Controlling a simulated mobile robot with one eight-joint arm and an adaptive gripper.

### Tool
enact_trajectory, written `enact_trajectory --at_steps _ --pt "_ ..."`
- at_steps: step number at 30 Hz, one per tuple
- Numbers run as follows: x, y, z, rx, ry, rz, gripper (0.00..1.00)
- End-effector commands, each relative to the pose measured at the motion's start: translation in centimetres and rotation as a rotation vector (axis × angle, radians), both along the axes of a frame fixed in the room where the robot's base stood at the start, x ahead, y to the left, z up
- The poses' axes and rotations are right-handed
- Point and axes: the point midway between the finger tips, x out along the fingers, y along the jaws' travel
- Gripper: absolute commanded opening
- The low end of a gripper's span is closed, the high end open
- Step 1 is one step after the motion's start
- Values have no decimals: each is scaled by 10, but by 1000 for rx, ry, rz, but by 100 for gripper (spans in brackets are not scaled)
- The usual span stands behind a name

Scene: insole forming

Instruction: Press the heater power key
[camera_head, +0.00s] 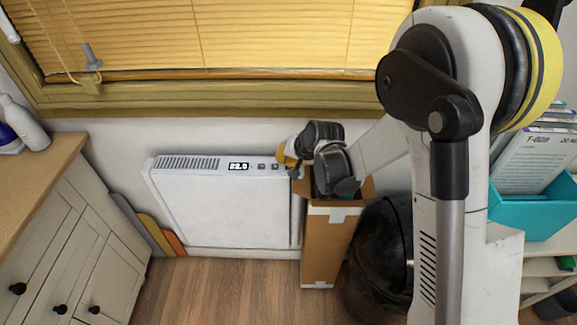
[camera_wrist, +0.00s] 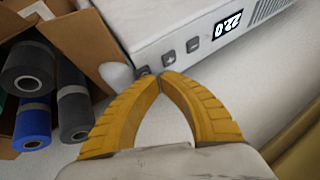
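The white heater (camera_head: 225,210) stands against the wall under the window, its lit display (camera_head: 238,166) on the top strip. In the wrist view the display (camera_wrist: 228,23) appears upside down, beside a minus key (camera_wrist: 193,46) and a plus key (camera_wrist: 168,58). A third dark key (camera_wrist: 142,72), apparently the power key, is partly visible at the end of the row. My gripper (camera_wrist: 160,78) has its yellow fingers together at the tips, with nothing between them. The tips are just beside this third key; I cannot tell whether they touch it. In the head view my wrist hides that end.
A cardboard box (camera_head: 325,245) with dark and blue rolls (camera_wrist: 34,122) stands close to the heater's key end. A black bin (camera_head: 380,255) is beside it. A drawer cabinet (camera_head: 70,240) stands at left. The floor (camera_head: 225,290) in front of the heater is clear.

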Motion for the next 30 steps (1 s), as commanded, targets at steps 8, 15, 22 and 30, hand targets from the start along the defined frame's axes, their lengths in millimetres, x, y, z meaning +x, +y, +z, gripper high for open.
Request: enact_trajectory --at_steps 8,15,22,30 --pt "0 0 10 0 0 0 0" --pt "0 0 11 0 0 0 0" --pt "0 0 32 0 0 0 0" --pt "0 0 62 0 0 0 0"
